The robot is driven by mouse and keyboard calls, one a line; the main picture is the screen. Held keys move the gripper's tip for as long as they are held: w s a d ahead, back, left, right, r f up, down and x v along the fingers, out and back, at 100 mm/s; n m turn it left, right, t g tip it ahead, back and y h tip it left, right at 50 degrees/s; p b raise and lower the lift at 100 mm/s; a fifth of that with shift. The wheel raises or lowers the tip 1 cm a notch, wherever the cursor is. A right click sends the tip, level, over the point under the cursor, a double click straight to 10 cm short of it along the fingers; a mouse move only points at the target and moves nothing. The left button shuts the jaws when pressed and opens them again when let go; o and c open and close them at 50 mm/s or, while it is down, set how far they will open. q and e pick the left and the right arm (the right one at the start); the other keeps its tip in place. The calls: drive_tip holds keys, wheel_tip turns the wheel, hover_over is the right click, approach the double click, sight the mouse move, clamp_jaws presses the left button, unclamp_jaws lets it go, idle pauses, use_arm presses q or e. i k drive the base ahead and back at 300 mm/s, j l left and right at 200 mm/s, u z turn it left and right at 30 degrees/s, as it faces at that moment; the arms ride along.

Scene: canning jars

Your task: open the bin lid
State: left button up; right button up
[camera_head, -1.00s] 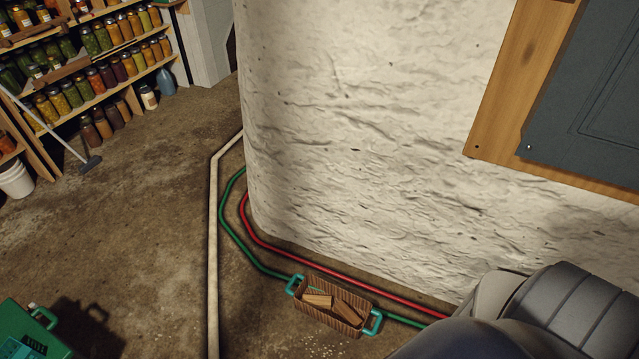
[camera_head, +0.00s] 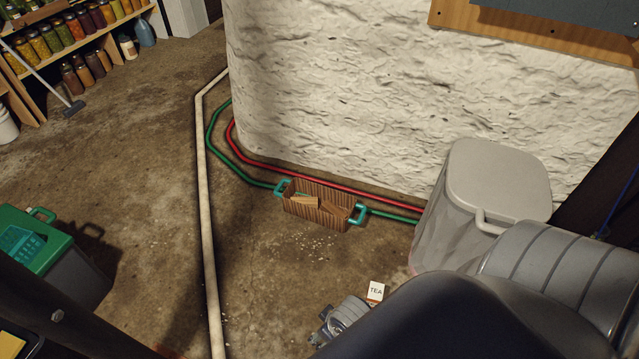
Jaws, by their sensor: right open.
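A grey bin (camera_head: 435,225) stands against the white wall at the right. Its pale grey lid (camera_head: 500,180) lies flat on top and looks closed. A light bar (camera_head: 487,224) shows at the lid's near edge. My right arm covers part of the bin's lower right side. My right gripper (camera_head: 338,318) is at the bottom middle, open, to the lower left of the bin and apart from it. It is partly hidden by my arm. My left gripper is out of view.
A small TEA box (camera_head: 376,291) is beside my right gripper; contact is unclear. A basket with wooden blocks (camera_head: 290,206) stands by the wall. Red (camera_head: 300,175) and green pipes run along the wall. A green-topped box (camera_head: 22,222) is at left.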

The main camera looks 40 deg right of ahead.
sight(509, 185)
drive_tip(key=z, duration=2.45)
